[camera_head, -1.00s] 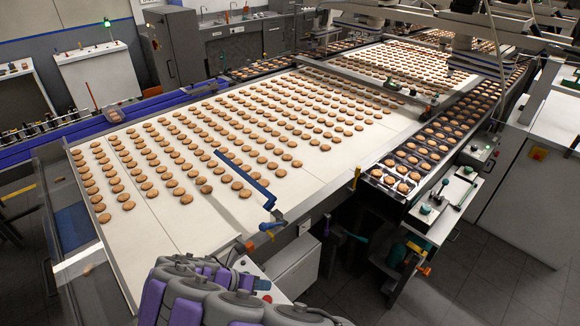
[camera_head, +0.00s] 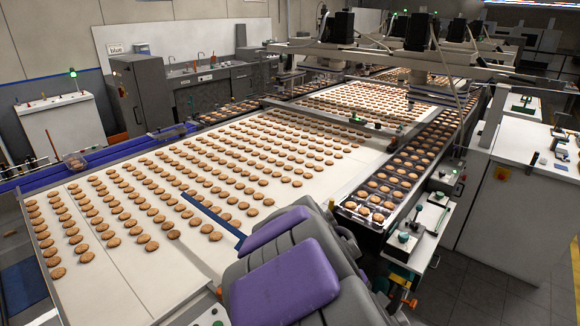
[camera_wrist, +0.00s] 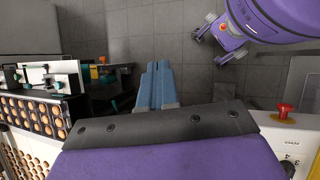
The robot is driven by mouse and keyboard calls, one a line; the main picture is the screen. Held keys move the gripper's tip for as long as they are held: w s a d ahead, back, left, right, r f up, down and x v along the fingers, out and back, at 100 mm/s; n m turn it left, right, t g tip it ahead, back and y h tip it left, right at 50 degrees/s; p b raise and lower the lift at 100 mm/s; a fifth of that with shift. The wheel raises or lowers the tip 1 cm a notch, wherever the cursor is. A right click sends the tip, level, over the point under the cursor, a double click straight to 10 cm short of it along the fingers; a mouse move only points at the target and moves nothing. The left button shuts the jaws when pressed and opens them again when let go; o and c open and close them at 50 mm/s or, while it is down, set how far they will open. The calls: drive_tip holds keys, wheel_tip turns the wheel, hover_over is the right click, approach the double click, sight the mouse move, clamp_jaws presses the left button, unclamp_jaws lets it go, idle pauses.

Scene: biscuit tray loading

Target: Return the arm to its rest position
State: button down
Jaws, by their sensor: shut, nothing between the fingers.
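My arm, grey with purple covers (camera_head: 285,275), rises in the lower middle of the head view, in front of the near edge of the biscuit conveyor. My gripper (camera_wrist: 157,72) shows in the wrist view as two blue-grey fingers close together. It is shut and empty, with grey tiled floor behind it. In the head view the gripper cannot be made out. Part of the blue bar over the belt is hidden behind my arm.
The white conveyor belt (camera_head: 118,262) carries rows of biscuits. A blue bar (camera_head: 212,217) reaches over it. Trays of biscuits (camera_head: 347,208) run along its right side, by a control box (camera_head: 403,240). A red button (camera_wrist: 284,110) stands at right in the wrist view. Floor is open at right.

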drive_tip(key=s+f+m+y+b, duration=0.2)
drive_tip(key=s+m, duration=0.3)
drive_tip(key=s, duration=0.5)
drive_tip(key=s+f+m+y+b, duration=0.1)
drive_tip(key=s+m+y+b, duration=0.1)
drive_tip(key=s+m, duration=0.4)
drive_tip(key=s+y, duration=0.1)
drive_tip(key=s, duration=0.3)
drive_tip(key=shift+a+f+g+y+b, duration=0.25)
drive_tip(key=shift+f+g+y+b, duration=0.05)
drive_tip(key=shift+f+y, duration=0.1)
